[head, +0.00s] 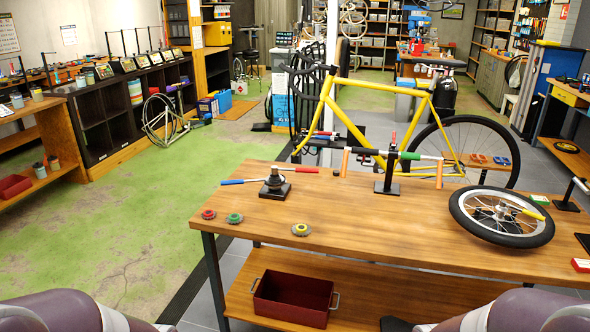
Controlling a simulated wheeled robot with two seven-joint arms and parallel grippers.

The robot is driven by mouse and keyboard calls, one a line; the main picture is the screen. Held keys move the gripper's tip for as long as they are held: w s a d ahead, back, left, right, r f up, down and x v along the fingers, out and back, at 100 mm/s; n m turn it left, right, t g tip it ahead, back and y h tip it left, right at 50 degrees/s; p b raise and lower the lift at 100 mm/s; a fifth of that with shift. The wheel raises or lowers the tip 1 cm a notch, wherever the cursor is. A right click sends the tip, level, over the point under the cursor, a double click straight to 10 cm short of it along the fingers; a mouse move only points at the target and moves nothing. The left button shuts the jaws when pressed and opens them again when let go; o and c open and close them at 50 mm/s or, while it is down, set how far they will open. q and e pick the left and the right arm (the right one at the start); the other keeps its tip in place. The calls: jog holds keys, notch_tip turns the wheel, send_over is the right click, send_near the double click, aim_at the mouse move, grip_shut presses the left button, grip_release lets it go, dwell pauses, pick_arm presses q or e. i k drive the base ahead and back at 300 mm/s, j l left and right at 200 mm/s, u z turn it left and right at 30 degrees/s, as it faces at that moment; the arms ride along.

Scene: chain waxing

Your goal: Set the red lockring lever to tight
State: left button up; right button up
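On the left part of the wooden workbench (350,222) stands a small black square base (275,190) with a dark round hub on top. A lever with a red handle (305,170) extends from the hub to the right, roughly level. A lever with a blue handle (238,182) extends from it to the left. I see no markings that show which setting the red lever is at. Parts of my two arms show at the bottom left and bottom right corners. Neither gripper's fingertips can be made out, and neither gripper is near the levers.
Red, green and yellow-centred discs (234,218) lie along the bench's front left. A clamp stand (387,184) with a horizontal bar stands behind, before a yellow bicycle (350,120). A spoked wheel (502,216) lies at right. A red bin (292,299) sits on the lower shelf.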

aim_at(275, 168)
jog(key=i+j, duration=0.15)
jog(key=i, duration=0.4)
jog(key=i+j, duration=0.15)
jog(key=i, duration=0.35)
jog(key=i+j, duration=0.1)
jog(key=i, duration=0.45)
jog(key=i+j, duration=0.15)
jog(key=i, duration=0.4)
